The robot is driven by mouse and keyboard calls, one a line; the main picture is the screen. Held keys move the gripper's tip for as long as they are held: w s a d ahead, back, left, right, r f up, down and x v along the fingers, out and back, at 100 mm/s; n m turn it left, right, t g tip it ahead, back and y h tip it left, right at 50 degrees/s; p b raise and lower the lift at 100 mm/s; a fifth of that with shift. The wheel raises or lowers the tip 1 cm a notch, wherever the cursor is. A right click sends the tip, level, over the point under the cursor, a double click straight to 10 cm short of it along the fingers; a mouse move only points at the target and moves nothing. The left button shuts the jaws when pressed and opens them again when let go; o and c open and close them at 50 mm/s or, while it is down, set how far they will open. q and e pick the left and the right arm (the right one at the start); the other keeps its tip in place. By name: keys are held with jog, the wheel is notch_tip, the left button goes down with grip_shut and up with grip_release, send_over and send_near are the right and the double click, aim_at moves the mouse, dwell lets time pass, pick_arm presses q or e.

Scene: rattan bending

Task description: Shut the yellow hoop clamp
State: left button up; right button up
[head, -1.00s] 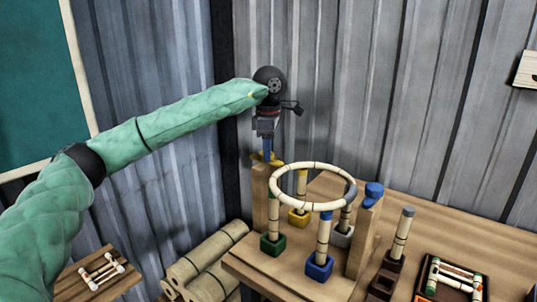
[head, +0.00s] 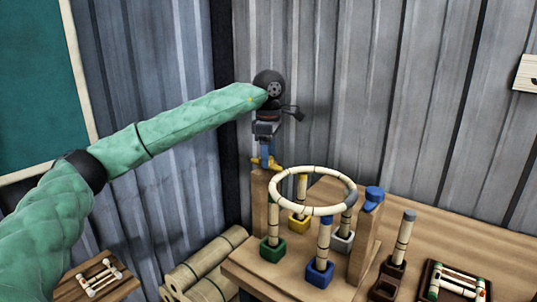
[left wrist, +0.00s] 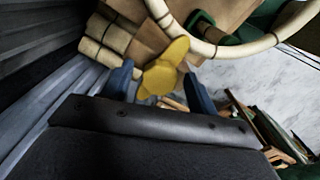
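The yellow hoop clamp (head: 258,164) sits on top of the left wooden post (head: 259,195); in the left wrist view its lobed knob (left wrist: 163,70) shows between my fingers. My left gripper (head: 267,160) points down onto it from above. Its two blue fingers (left wrist: 158,86) are apart, one on each side of the knob; I cannot tell whether they touch it. The rattan hoop (head: 313,170) lies level between the left post and the right post (head: 364,245), which carries a blue clamp (head: 373,197). My right gripper is not in view.
Short rattan uprights stand under the hoop in green (head: 272,249), blue (head: 319,272), yellow (head: 299,222) and white (head: 341,241) sockets. A brown holder (head: 388,279) and a dark tray (head: 433,275) stand at the right. Corrugated walls rise close behind.

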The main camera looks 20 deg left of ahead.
pick_arm(q)
notch_tip(320, 180, up, 7)
jog(key=shift+r+b, duration=0.1)
jog(key=shift+b, duration=0.7)
jog(key=shift+r, duration=0.3)
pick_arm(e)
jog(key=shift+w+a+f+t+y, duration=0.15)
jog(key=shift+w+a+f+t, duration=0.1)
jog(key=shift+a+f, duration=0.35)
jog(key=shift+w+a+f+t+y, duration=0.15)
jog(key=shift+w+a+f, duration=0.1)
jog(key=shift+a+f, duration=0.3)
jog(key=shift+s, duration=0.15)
